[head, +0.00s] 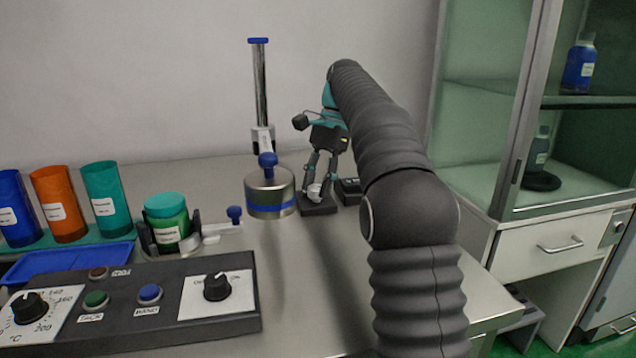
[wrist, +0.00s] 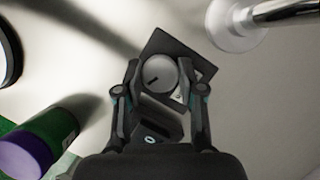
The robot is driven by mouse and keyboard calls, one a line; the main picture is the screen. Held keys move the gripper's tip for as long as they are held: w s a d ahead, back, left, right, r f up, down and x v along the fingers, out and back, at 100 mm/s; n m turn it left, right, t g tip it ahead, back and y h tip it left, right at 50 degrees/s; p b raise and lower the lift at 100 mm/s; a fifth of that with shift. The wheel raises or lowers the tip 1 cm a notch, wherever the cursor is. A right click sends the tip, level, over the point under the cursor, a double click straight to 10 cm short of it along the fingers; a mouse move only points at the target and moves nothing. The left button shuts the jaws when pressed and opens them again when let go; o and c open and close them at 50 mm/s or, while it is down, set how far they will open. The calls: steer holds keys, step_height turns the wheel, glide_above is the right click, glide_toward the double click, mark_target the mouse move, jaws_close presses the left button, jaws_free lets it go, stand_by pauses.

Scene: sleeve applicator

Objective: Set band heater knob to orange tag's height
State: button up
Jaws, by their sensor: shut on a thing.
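My gripper (wrist: 160,88) points down at the back of the bench, its fingers on both sides of a round grey knob (wrist: 160,72) and closed on it. The knob has a dark pointer line and sits on a dark box (wrist: 200,72); this box (head: 318,209) also shows in the head view. A pale scale plate beside the knob is mostly hidden, and its marks cannot be read. The orange sleeve (head: 58,190) stands at the left with a white label (head: 54,211) too small to read. A steel cylinder with a blue band (head: 270,206) stands left of my gripper.
A metal post (head: 260,90) stands behind the steel cylinder. Blue (head: 15,195) and teal (head: 105,190) sleeves flank the orange one. A green jar (head: 168,228) and a control panel (head: 130,330) with knobs are nearer. A glass cabinet (head: 480,140) stands right.

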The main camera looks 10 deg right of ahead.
stand_by(0.3)
steer(key=o, duration=1.1)
steer(key=shift+o, duration=0.2)
